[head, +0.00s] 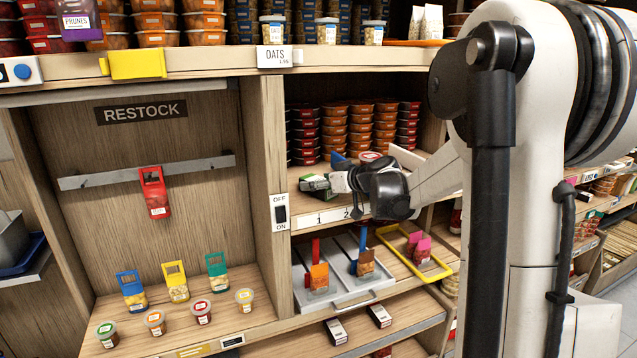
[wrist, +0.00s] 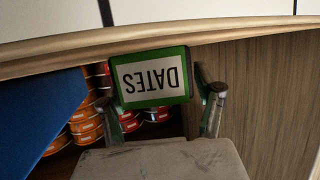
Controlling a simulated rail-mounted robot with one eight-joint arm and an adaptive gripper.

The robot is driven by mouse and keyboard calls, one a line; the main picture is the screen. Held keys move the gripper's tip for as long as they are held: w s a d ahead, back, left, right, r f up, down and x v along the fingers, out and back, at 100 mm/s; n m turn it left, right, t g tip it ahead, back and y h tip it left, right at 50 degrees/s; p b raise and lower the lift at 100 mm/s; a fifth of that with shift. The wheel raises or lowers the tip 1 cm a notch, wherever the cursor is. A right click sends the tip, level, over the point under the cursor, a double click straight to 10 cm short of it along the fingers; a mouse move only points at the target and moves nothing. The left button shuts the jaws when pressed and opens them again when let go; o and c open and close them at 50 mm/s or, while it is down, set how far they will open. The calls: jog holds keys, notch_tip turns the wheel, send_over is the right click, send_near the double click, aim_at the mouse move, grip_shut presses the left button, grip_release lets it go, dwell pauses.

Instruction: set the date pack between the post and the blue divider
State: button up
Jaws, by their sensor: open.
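The date pack, a green box with a white "DATES" label, shows in the wrist view (wrist: 151,78) upside down in the picture. In the head view the date pack (head: 314,183) is at the front of the middle shelf, just right of the wooden post (head: 265,150). The blue divider (wrist: 42,122) is on the other side of the pack in the wrist view; only a bit of the blue divider (head: 339,157) shows in the head view. My gripper (wrist: 160,96) is open, its fingers either side of the pack, with a gap at the right finger. The pack's underside is hidden.
Stacks of red and orange tubs (head: 334,128) fill the back of the shelf. A switch plate (head: 281,212) is on the post's front. Below are a grey tray (head: 350,301) with coloured packs and a yellow-rimmed tray (head: 436,273).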

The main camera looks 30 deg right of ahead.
jog(key=b+v, duration=0.1)
jog(key=v, duration=1.1)
jog(key=s+a+f+m+g, duration=0.1)
jog(key=s+a+f+g, duration=0.1)
jog(key=s+a, duration=0.5)
jog(key=s+a+f+g, duration=0.1)
jog(key=s+a+g, duration=0.15)
jog(key=a, duration=0.75)
jog(key=s+a+f+m+g+h, duration=0.1)
jog(key=s+a+f, duration=0.3)
jog(key=s, duration=0.5)
jog(key=s+a+f+m+h, duration=0.1)
jog(key=s+a+f+h, duration=0.1)
jog(key=s, duration=0.8)
jog(key=shift+a+f+g+h, duration=0.4)
jog(key=shift+a+f, duration=0.5)
jog(key=shift+a, duration=0.15)
notch_tip(320, 180, down, 4)
jog(key=b, duration=0.4)
